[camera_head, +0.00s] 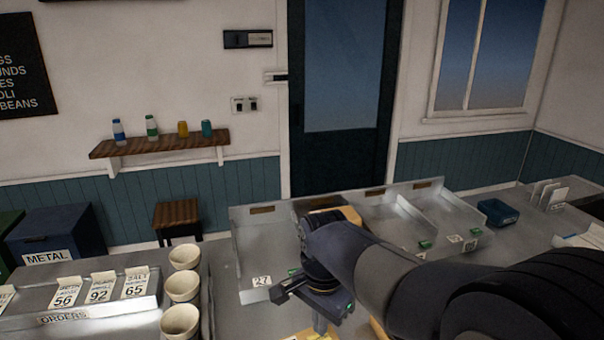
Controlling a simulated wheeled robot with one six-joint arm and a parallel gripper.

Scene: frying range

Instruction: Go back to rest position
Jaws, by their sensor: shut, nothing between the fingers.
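My arm reaches in from the lower right over the metal counter. My gripper (282,291) points left at its end, in front of the metal trays, shut and empty. It is small and dark here, and the arm hides part of the trays and counter behind it.
An open metal tray (247,235) labelled 27 lies behind my gripper, with more trays (455,214) to the right. Several white cups (184,286) stand in a row left of it, beside an orders rack (85,312). A blue METAL bin (52,236) and a wooden stool (177,212) stand further left.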

